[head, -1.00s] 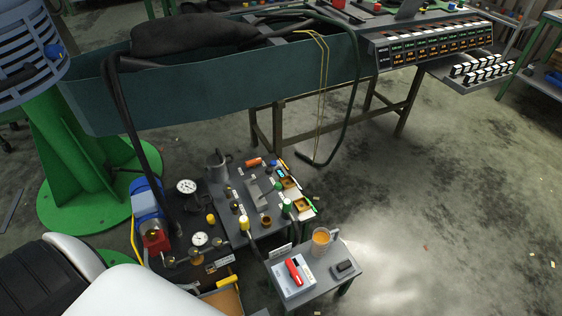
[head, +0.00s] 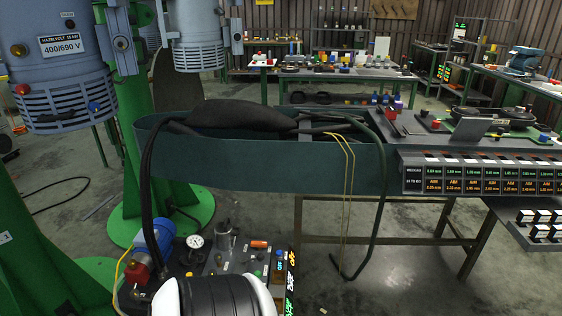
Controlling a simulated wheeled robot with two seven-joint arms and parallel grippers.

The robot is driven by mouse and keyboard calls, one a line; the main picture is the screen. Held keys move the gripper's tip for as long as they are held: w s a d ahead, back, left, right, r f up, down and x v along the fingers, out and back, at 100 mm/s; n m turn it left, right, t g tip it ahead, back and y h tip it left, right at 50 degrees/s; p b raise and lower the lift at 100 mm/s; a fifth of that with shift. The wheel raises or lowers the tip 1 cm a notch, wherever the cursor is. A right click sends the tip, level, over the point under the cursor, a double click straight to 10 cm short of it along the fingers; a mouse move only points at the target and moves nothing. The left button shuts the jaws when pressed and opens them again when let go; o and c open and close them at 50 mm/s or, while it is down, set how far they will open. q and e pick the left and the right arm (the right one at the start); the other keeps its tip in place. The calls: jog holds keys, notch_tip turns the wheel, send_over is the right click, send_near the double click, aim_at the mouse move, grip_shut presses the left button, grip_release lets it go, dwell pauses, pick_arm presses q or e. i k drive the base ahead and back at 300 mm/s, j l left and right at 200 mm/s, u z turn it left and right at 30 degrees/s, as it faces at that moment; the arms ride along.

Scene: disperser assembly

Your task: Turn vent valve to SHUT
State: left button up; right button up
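I cannot make out which part is the vent valve or how it is set. A dark panel (head: 207,263) with a round white gauge (head: 194,242), a grey cylinder (head: 224,230), an orange piece (head: 259,244) and small knobs stands low at the left. A blue cylindrical unit (head: 154,239) with a red part (head: 138,271) sits at its left end. My own black and white arm link covers the panel's front part. Neither gripper shows in the view, so I cannot see whether either touches anything.
A long teal trough (head: 260,165) with dark hoses spans the middle above the panel. Green columns (head: 35,240) stand at the left. A console with lit readouts (head: 480,180) is on the right. Open floor (head: 400,285) lies right of the panel.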

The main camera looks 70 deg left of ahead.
aim_at(259, 245)
jog(key=i+u, duration=0.4)
jog(key=i+l+u, duration=0.1)
jog(key=i+u, duration=0.35)
jog(key=i+l+u, duration=0.25)
jog(key=u, duration=0.15)
